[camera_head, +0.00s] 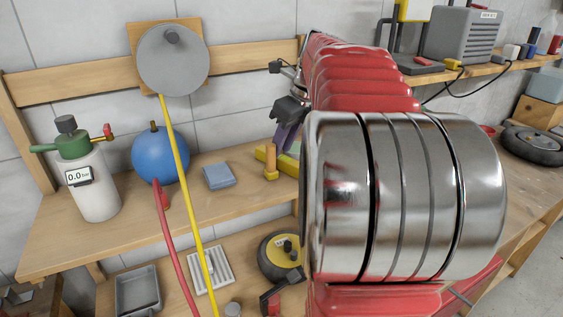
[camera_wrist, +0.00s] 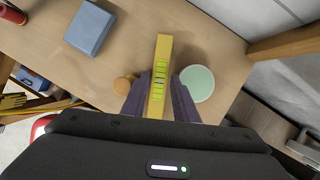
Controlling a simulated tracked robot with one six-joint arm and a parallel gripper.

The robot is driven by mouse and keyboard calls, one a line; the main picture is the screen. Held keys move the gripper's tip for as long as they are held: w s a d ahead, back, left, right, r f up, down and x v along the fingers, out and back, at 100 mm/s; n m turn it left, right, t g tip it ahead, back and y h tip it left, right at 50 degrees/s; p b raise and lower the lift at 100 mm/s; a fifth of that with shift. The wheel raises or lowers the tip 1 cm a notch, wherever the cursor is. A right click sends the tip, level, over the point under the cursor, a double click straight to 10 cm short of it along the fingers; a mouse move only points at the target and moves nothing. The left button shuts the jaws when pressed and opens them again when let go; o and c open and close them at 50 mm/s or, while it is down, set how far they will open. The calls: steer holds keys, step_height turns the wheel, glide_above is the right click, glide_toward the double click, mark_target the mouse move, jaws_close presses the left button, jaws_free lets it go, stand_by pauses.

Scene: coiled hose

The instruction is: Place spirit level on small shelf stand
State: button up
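The spirit level is a yellow bar with yellow-green vials (camera_wrist: 160,70). It lies lengthwise between the dark purple fingers of my gripper (camera_wrist: 158,98) in the wrist view, with a finger close against each side and no clear gap. In the head view the level's yellow end (camera_head: 263,154) shows at the back right of the wooden bench, and my gripper (camera_head: 288,137) reaches down over it. My arm hides the rest there. I cannot tell whether the level touches the bench. I cannot pick out the small shelf stand with certainty.
A blue box (camera_head: 219,175), blue ball (camera_head: 150,155) and white canister (camera_head: 95,190) stand on the bench. A yellow hose (camera_head: 180,170) hangs in front. My arm blocks the middle right.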

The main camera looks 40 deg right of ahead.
steer(key=shift+x, duration=1.3)
steer(key=shift+c, duration=0.7)
jaws_close()
